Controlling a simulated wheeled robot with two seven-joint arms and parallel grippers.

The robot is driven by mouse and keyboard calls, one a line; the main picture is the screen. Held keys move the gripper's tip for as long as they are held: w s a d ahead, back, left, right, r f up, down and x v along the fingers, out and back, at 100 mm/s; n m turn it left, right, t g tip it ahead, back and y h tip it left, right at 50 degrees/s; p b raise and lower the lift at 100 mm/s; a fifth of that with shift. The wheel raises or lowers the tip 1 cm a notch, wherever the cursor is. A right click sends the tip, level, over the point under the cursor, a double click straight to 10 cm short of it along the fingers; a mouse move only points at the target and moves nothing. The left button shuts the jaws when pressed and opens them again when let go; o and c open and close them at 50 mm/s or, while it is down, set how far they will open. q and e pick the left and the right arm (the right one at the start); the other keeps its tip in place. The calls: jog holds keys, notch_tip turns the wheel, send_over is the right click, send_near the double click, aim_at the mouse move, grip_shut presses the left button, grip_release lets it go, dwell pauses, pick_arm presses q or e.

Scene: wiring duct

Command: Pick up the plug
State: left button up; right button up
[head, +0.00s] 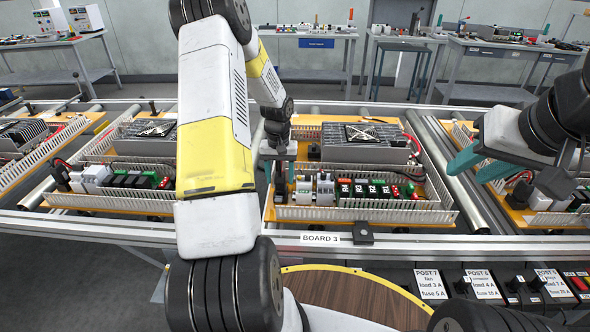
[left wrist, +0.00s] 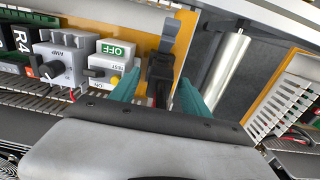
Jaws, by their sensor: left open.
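The plug (left wrist: 161,68) is a black block with a grey piece at its far end and dark and red wires at its near end. The fingers are open, with a gap visible on each side of the plug. In the head view my left gripper (head: 281,175) points down at the left end of board 3 (head: 270,212), and the plug is mostly hidden there. My right gripper (head: 467,174) is open and empty, above the rails right of board 3.
A breaker with an OFF label (left wrist: 116,50) and a grey knob module (left wrist: 58,62) stand close beside the plug. White slotted duct (head: 375,214) borders the board. A grey finned box (head: 365,143) sits at its back. Neighbouring boards lie left and right on the conveyor.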

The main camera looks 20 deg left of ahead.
aim_at(280, 183)
pick_arm(q)
jog(key=shift+f, duration=1.5)
grip_shut()
notch_tip(280, 183, up, 10)
jog(key=shift+r, duration=0.1)
jog(key=shift+r, duration=0.1)
jog(key=shift+r, duration=2.25)
